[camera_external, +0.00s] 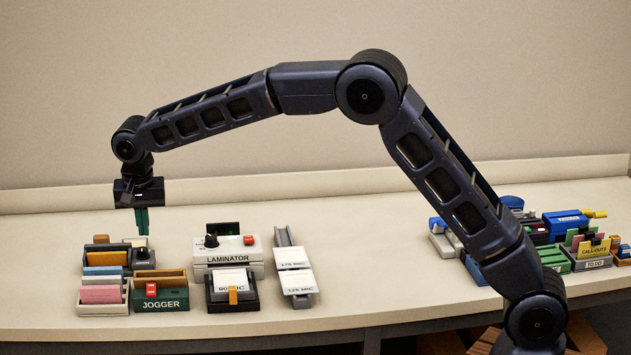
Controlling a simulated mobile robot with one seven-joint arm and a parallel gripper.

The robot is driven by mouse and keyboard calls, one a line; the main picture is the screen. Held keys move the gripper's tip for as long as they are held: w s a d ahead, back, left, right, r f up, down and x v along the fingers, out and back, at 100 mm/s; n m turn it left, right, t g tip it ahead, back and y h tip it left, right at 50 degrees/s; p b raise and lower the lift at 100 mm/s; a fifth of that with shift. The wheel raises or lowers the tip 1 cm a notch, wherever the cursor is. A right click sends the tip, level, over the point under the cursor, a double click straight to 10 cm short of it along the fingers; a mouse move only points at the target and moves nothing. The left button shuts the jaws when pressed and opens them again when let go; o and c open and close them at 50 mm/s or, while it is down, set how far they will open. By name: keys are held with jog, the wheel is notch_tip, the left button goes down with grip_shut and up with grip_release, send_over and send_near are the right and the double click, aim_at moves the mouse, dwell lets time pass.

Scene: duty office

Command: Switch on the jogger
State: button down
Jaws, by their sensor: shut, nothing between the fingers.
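The jogger (176,304) is a small green box with a brown upper part and a white JOGGER label, at the left of the counter in the external view. I cannot tell the switch's position. My gripper (142,232) points straight down with its green fingers shut and empty. It is above and behind the jogger, apart from the red switch. A dark knob (141,253) shows just below the fingertips, behind the jogger.
Card trays (103,309) stand left of the jogger. A white laminator (228,258) with a dark knob and red switch stands to the right, a black tray (232,304) before it. Pouch holders (295,276) stand further right. Bare counter lies beyond them, before the coloured items at far right.

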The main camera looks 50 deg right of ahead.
aim_at(151, 284)
jog(key=f, duration=0.4)
jog(key=w+d+f, duration=0.1)
jog(key=f, duration=0.8)
jog(key=shift+w+d+f, duration=0.35)
jog(key=shift+f, duration=0.05)
